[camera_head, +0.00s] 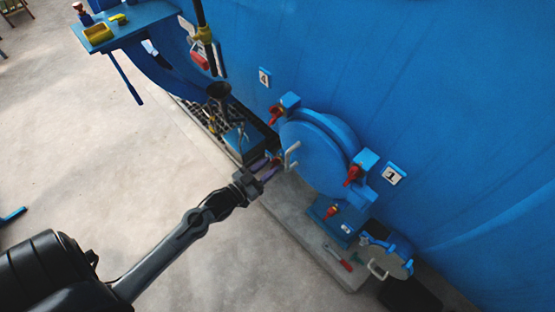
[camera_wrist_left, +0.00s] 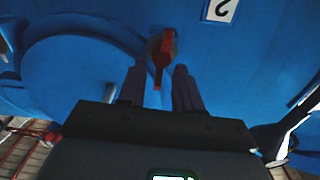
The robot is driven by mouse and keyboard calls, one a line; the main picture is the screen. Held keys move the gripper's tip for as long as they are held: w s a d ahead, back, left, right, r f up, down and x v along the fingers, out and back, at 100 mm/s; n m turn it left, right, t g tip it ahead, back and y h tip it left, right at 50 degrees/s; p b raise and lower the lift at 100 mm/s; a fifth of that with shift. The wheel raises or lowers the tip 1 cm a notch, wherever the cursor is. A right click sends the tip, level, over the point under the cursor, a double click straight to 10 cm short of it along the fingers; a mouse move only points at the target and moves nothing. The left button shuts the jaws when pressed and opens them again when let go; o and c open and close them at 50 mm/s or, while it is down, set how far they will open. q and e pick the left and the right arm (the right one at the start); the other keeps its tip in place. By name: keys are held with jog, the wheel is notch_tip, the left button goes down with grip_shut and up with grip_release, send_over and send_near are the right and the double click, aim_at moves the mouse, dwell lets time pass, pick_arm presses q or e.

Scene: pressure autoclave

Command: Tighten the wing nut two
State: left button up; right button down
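The wing nut beside the label 2 (camera_wrist_left: 221,9) is red (camera_wrist_left: 162,50) and sits on the blue autoclave next to its round door (camera_wrist_left: 75,75). In the left wrist view its red wing points down between my left gripper's two fingers (camera_wrist_left: 159,72). The fingers stand apart, with gaps showing beside the wing, so the gripper is open around it. In the head view my left gripper (camera_head: 267,167) is at the lower left edge of the round door (camera_head: 318,158), and the nut there is mostly hidden. My right gripper is not in view.
Other red wing nuts sit at label 4 (camera_head: 275,114), at label 1 (camera_head: 353,175) and below the door (camera_head: 331,211). A light door handle (camera_head: 291,155) is close to my left gripper. A blue table (camera_head: 135,22) stands at upper left. Open floor lies at left.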

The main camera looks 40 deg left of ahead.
aim_at(276, 161)
pick_arm(q)
jog(key=shift+w+d, duration=0.15)
jog(key=shift+w, duration=1)
jog(key=shift+w+d, duration=0.1)
jog(key=shift+w, duration=1)
jog(key=shift+c, duration=0.3)
grip_shut()
